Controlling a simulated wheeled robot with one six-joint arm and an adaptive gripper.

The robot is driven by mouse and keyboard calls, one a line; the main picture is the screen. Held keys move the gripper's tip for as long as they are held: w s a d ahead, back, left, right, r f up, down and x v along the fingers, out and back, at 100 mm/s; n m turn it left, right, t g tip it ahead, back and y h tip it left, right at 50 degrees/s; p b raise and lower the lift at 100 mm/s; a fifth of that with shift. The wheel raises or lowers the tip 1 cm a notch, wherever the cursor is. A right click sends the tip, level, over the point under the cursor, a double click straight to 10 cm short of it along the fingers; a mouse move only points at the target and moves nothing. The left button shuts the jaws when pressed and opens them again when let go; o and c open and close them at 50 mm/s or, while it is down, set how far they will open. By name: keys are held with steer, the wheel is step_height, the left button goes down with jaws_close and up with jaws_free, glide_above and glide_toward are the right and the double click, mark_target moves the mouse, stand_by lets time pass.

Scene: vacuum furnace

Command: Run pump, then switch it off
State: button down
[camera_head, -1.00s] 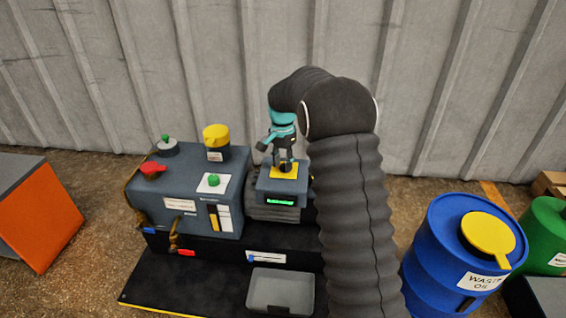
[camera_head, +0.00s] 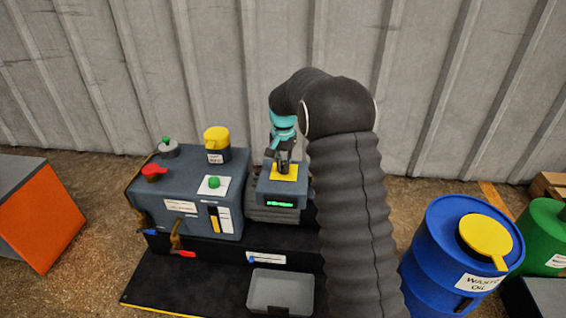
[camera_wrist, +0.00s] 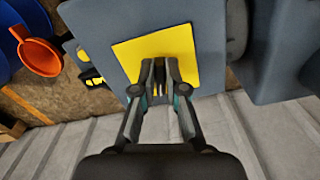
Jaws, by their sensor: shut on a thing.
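The pump is a grey-blue machine (camera_head: 185,210) on a black base in the head view. The grey-blue switch box (camera_head: 268,198) at its right has a yellow plate (camera_head: 290,176) on top and a lit green display (camera_head: 280,204) in front. My gripper (camera_head: 284,168) points down at the plate with its fingers close together. In the wrist view, my gripper (camera_wrist: 160,75) is shut on a small dark switch knob (camera_wrist: 157,88) over the yellow plate (camera_wrist: 155,50). The fingers hide most of the knob, so its turn position cannot be told.
A red handle (camera_head: 153,171), a yellow-capped filler (camera_head: 216,138) and a green button (camera_head: 213,182) are on the pump. A grey tray (camera_head: 280,290) lies in front. A blue waste oil drum (camera_head: 440,245) stands right, an orange-sided box (camera_head: 45,235) left.

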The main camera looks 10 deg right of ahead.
steer(key=n, duration=0.2)
steer(key=n+p, duration=0.1)
steer(key=n, duration=0.1)
steer(key=shift+d+r+n, duration=0.1)
steer(key=shift+d+n, duration=0.1)
steer(key=shift+n, duration=0.1)
steer(key=n+p, duration=0.1)
steer(key=n, duration=0.3)
steer(key=shift+d, duration=0.2)
steer(key=c, duration=1.2)
jaws_free()
step_height(320, 180, up, 12)
steer(key=shift+f, duration=0.1)
